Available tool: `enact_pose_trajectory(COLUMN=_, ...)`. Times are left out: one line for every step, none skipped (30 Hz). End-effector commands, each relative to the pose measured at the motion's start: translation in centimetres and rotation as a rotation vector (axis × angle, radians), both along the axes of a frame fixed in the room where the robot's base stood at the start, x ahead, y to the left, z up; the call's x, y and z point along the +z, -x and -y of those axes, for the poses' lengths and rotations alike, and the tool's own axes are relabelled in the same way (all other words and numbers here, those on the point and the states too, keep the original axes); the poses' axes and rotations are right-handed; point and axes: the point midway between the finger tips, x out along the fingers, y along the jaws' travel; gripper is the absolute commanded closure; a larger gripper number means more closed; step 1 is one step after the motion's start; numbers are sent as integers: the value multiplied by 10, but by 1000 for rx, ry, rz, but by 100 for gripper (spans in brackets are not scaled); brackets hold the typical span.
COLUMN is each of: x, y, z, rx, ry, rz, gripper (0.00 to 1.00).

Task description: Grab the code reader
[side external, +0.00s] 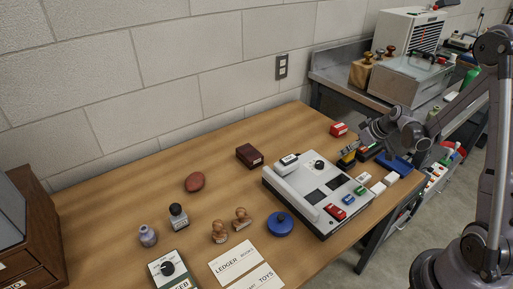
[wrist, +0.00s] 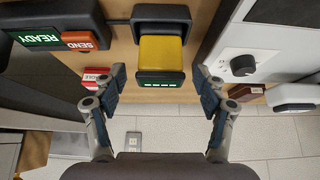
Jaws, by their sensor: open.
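A yellow and black device, which looks like the code reader (wrist: 161,50), lies on the wooden table. It has black ends and a small green strip on its near face. In the side view the code reader (side external: 347,157) sits at the right end of the table, beside the white control panel. My gripper (wrist: 160,76) is open and empty. Its two fingers stand apart on either side of the reader's near end in the wrist view, with gaps on both sides. In the side view my gripper (side external: 361,143) is just above and behind the reader.
The white control panel (wrist: 270,35) with a dark knob is close on one side. A dark device with a green READY display (wrist: 37,38) and orange SEND key is on the other. A small red box (side external: 338,129) is near the back edge. Stamps and bottles stand farther left.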

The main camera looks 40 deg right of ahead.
Motion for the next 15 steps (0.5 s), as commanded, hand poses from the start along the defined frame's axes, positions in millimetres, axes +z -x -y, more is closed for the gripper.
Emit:
enact_pose_trajectory(x=-2, y=-1, z=0, rx=0, ry=0, rz=0, gripper=28)
enact_pose_trajectory(x=-3, y=-2, z=0, rx=0, ry=0, rz=0, gripper=28)
enact_pose_trajectory(x=-4, y=-2, z=0, rx=0, ry=0, rz=0, gripper=28)
enact_pose_trajectory(x=-4, y=-2, z=0, rx=-1, ry=-1, rz=0, gripper=28)
enact_pose_trajectory(x=-4, y=-2, z=0, rx=-1, ry=-1, rz=0, gripper=28)
enact_pose_trajectory(x=-4, y=-2, z=0, rx=-1, ry=-1, rz=0, gripper=28)
enact_pose_trajectory(x=-4, y=-2, z=0, rx=-1, ry=-1, rz=0, gripper=28)
enact_pose_trajectory(x=-4, y=-2, z=0, rx=-1, ry=-1, rz=0, gripper=28)
enact_pose_trajectory(x=-4, y=-2, z=0, rx=-1, ry=-1, rz=0, gripper=28)
enact_pose_trajectory(x=-4, y=-2, z=0, rx=-1, ry=-1, rz=0, gripper=28)
enact_pose_trajectory(x=-4, y=-2, z=0, rx=-1, ry=-1, rz=0, gripper=37)
enact_pose_trajectory(x=-4, y=-2, z=0, rx=-1, ry=-1, rz=0, gripper=48)
enact_pose_trajectory(x=-4, y=-2, z=0, rx=0, ry=0, rz=0, gripper=57)
enact_pose_trajectory(x=-4, y=-2, z=0, rx=0, ry=0, rz=0, gripper=66)
enact_pose_trajectory(x=-4, y=-2, z=0, rx=0, ry=0, rz=-1, gripper=77)
